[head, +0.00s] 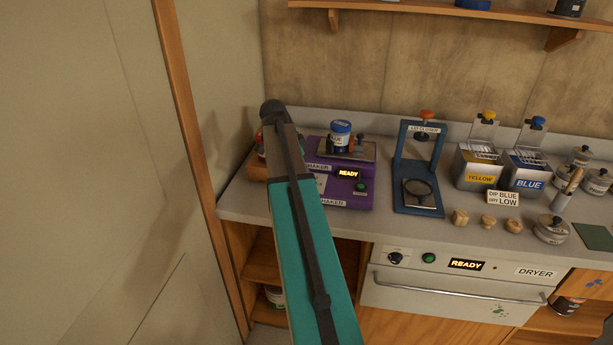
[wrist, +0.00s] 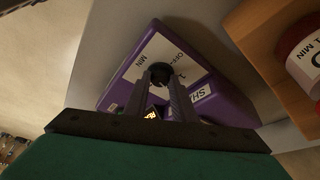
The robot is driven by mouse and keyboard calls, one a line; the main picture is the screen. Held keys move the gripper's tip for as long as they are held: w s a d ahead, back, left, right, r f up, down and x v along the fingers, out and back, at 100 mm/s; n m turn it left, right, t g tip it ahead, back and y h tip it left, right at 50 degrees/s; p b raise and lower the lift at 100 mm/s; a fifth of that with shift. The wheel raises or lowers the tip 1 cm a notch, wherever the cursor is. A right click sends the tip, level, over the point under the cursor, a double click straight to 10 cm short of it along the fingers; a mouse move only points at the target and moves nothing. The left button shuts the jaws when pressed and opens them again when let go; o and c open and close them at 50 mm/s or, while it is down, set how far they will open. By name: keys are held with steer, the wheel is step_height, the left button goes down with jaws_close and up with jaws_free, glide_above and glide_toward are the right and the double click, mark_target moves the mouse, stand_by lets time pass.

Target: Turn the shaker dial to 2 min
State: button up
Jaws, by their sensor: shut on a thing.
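The purple shaker (head: 345,198) stands on the counter at the left, with a lit READY display and a blue-lidded can (head: 340,135) on its top plate. In the wrist view the shaker (wrist: 215,110) shows its white dial plate (wrist: 150,50) with the words OFF and MIN. The black dial (wrist: 160,71) sits between the fingertips of my gripper (wrist: 160,80), which is shut on it. Where the dial points cannot be made out. In the head view my arm hides the dial and the gripper.
A wooden box (head: 255,166) stands close left of the shaker; in the wrist view it (wrist: 262,30) holds a labelled can. A blue lid press (head: 418,198) stands to the right. The wall is close on the left.

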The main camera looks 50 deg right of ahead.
steer(key=shift+w+d+m+g+y, duration=0.15)
steer(key=shift+m+g+y, duration=0.2)
steer(key=shift+m, duration=1.05)
steer(key=o, duration=1.1)
steer(key=shift+c, duration=0.2)
steer(key=b+v, duration=0.2)
steer(key=v, duration=1.1)
steer(key=shift+r+b, duration=0.3)
steer(key=shift+b, duration=0.1)
steer(key=shift+w+r, duration=0.1)
steer(key=shift+r, duration=0.05)
